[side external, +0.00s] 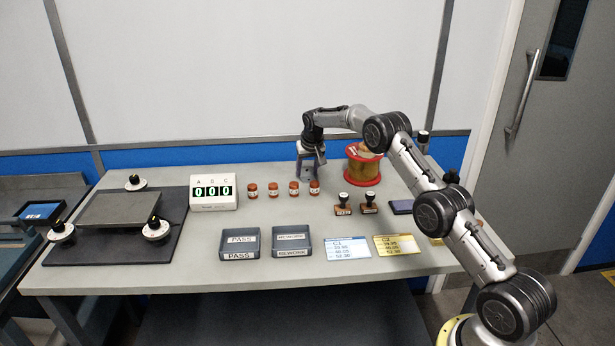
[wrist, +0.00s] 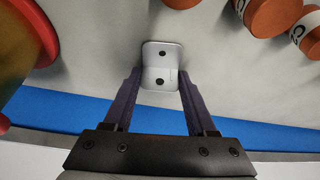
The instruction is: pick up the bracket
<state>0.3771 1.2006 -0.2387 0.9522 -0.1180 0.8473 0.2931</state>
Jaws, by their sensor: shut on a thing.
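The bracket (wrist: 161,66) is a small light-grey angled plate with two dark holes, seen in the wrist view between the fingertips. My gripper (wrist: 160,77) is shut on it, one dark finger at each side. In the side external view my gripper (side external: 310,178) points down at the back of the bench, between the bottles and the red-rimmed spool. The bracket is too small or hidden by the fingers there. I cannot tell whether it touches the bench top.
The spool (side external: 363,166) stands close right of my gripper. Several orange bottles (side external: 294,188) stand to its left, beside a counter display (side external: 214,192). Stamps (side external: 369,202), two trays (side external: 239,243) and cards (side external: 348,246) lie nearer the front. A wall closes the back.

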